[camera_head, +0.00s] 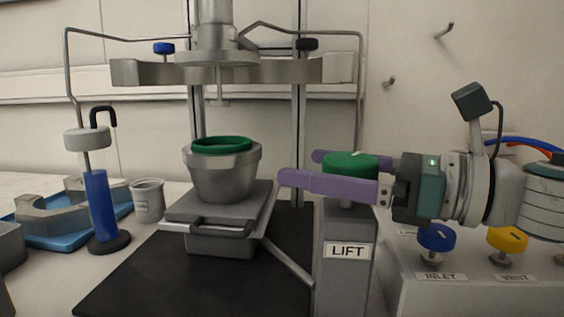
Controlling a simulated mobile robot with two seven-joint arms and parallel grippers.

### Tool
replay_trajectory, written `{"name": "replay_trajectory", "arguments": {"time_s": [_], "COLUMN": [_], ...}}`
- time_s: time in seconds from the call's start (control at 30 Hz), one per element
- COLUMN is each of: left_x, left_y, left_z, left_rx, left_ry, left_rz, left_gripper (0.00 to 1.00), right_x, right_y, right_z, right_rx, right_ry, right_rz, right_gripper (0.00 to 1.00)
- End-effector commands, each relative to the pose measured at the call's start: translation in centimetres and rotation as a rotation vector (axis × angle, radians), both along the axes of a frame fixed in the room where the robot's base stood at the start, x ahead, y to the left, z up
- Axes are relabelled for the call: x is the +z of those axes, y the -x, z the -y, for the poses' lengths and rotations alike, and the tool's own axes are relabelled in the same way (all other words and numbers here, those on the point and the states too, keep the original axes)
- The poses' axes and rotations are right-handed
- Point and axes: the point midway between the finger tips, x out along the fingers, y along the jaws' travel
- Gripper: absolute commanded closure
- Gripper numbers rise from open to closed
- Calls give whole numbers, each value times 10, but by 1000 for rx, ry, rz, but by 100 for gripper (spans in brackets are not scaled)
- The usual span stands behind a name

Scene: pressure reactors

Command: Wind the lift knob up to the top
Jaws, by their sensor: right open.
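The green lift knob (350,164) sits on top of a grey post (344,274) with a LIFT label. My right gripper (299,168) comes in from the right with its two purple fingers open, one on the near side and one on the far side of the knob. The near finger hides the lower front of the knob; I cannot tell whether either finger touches it. A grey vessel (222,179) with a green ring (221,146) rests on the lift platform (218,212), below and apart from the reactor head (230,70). My left gripper is not in view.
A blue INLET knob (436,238) and yellow VENT knob (507,240) stand on a panel below my right arm. At left are a blue cylinder (101,207), a grey cup (148,200) and a blue tray (62,238) with metal clamp parts. The black mat's front is clear.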

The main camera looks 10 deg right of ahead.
Motion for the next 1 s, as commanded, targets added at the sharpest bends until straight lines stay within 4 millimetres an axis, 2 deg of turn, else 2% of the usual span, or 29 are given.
{"name": "replay_trajectory", "arguments": {"time_s": [0.23, 0.9, 0.93, 1.0], "left_x": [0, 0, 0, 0], "left_y": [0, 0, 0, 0], "left_z": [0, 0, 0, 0], "left_rx": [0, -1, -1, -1], "left_ry": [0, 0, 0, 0], "left_rz": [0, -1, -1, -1], "left_gripper": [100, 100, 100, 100], "right_x": [0, 0, 0, 0], "right_y": [0, 0, 0, 0], "right_z": [0, 0, 0, 0], "right_rx": [0, 0, 0, -1], "right_ry": [0, 0, 0, 0], "right_rz": [0, 0, 0, 0], "right_gripper": [2, 78, 81, 82]}}
